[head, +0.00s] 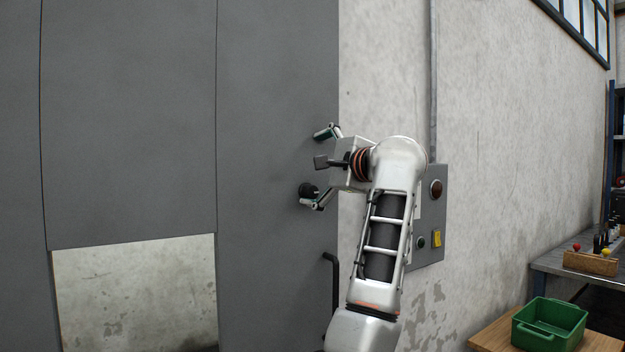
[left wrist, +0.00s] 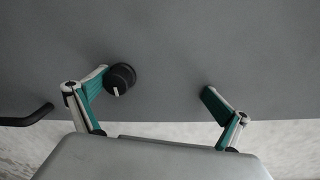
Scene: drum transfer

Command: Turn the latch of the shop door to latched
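The grey shop door (head: 130,120) fills the left of the head view. Its latch is a round black knob (head: 308,190) near the door's right edge, above the handle. In the left wrist view the knob (left wrist: 122,75) shows a white mark pointing toward the picture's bottom. My left gripper (head: 316,165) is open at the door, fingers spread one above the other. The knob lies just inside the lower finger, very close to it; I cannot tell whether they touch. In the left wrist view the gripper (left wrist: 155,92) is empty between its teal fingertips. My right gripper is not in view.
A black door handle (head: 334,285) is below the latch; it also shows in the left wrist view (left wrist: 28,118). A grey control box (head: 430,255) is on the wall right of my arm. A green crate (head: 550,325) stands on a wooden surface at lower right.

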